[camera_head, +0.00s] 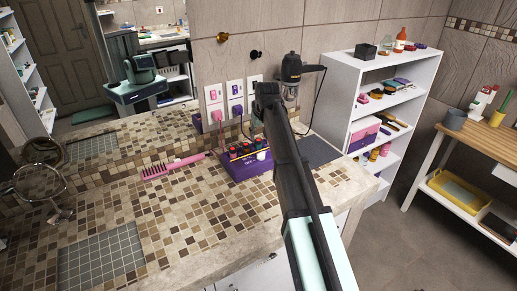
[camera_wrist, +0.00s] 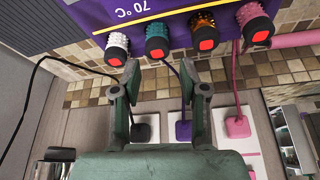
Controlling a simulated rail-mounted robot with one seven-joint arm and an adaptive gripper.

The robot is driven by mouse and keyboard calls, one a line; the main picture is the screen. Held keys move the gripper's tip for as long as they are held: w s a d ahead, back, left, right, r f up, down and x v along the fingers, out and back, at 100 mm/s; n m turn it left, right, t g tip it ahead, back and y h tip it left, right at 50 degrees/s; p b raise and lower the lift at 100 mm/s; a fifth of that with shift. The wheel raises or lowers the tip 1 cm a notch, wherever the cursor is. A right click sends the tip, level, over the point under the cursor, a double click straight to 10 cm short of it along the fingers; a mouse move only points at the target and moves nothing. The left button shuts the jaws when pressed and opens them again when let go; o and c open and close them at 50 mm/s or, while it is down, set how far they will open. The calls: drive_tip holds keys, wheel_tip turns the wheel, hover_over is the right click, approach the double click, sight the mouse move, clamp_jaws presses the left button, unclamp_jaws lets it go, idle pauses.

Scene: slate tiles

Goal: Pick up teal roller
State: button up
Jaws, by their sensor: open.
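The teal roller (camera_wrist: 157,32) stands in a purple heater box (camera_wrist: 190,70) in the wrist view, its black, red-marked end facing my gripper. In the head view the heater box (camera_head: 238,172) sits on the tiled counter; my arm and gripper (camera_head: 256,126) partly hide the rollers.
Wall sockets (camera_head: 213,94) with plugs and cords stand close behind the box; a cord passes near my fingers. A pink comb (camera_head: 172,166) lies left on the counter. A round mirror (camera_head: 40,182) stands far left. A white shelf (camera_head: 398,98) is at right.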

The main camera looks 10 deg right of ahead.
sight(258, 140)
drive_tip(key=shift+p+x, duration=1)
drive_tip(key=shift+x, duration=1.85)
drive_tip(key=shift+d, duration=0.2)
clamp_jaws()
